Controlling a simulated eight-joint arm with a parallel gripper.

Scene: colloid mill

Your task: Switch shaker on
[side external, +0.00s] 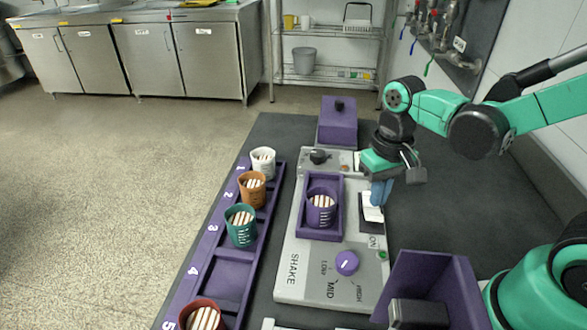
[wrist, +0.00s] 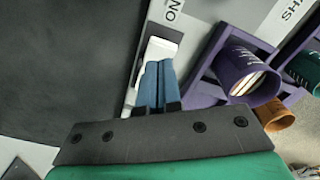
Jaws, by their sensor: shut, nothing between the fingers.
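The shaker (side external: 288,262) is a light grey panel marked SHAKE on the dark table. Its white rocker switch (side external: 371,213) sits on the right side, near the word ON and a green button or lamp (side external: 382,255). The switch also shows in the wrist view (wrist: 162,48). My gripper (side external: 377,200) has blue fingers, shut and empty, pointing down at the switch. In the wrist view the fingertips (wrist: 158,64) overlap the switch's near part; I cannot tell whether they touch it. A purple cup (side external: 320,209) with striped contents stands in the shaker's purple holder.
A purple knob (side external: 346,263) marked LOW, MID and HIGH is on the panel's front. A purple numbered rack (side external: 222,270) with several cups stands left. A purple box (side external: 338,124) is behind the panel, and another purple block (side external: 432,280) is at front right.

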